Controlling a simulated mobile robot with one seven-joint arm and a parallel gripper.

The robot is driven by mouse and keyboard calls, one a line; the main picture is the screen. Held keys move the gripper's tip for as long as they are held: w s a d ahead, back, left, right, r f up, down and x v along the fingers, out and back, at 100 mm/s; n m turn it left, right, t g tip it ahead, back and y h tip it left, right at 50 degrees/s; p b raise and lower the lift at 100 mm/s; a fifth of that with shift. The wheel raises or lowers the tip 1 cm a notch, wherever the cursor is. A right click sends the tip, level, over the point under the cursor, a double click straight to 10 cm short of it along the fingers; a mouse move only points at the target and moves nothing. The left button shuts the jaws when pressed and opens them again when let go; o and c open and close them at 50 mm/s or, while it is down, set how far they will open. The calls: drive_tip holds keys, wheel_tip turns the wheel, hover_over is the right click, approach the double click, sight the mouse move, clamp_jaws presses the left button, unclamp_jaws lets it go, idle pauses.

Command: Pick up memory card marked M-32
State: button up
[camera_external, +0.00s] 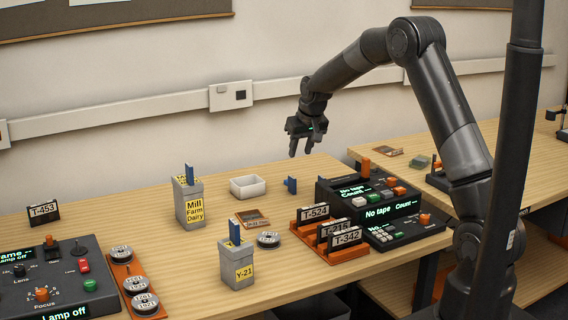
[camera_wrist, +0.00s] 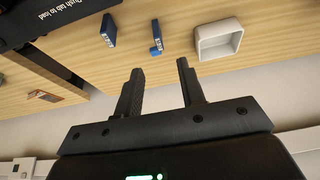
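No M-32 mark is readable in either view, so I cannot tell which object is that card. A small blue piece (camera_external: 291,185) stands on the table right of the white tray in the external view. Other blue pieces stick up from the Mill Farm Dairy box (camera_external: 189,203) and the Y-21 box (camera_external: 236,266). My gripper (camera_external: 301,152) is open and empty above the table's back edge; its fingers (camera_wrist: 162,75) are apart.
The white tray (camera_external: 248,187) also shows in the wrist view (camera_wrist: 220,39). A black console (camera_external: 375,208) reading "No tape" stands right. Orange-based holders (camera_external: 330,243) carry T-numbered plates. Reels (camera_external: 138,282) and another console (camera_external: 55,285) stand front left. The wall (camera_external: 150,140) is behind.

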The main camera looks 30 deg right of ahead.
sight(293, 177)
drive_tip(key=x, duration=0.8)
drive_tip(key=shift+w+f, duration=0.1)
drive_tip(key=shift+w, duration=0.25)
drive_tip(key=shift+d+x, duration=0.15)
drive_tip(key=shift+x, duration=1.15)
drive_tip(key=shift+d+x, duration=0.1)
drive_tip(key=shift+x, duration=1.2)
clamp_jaws()
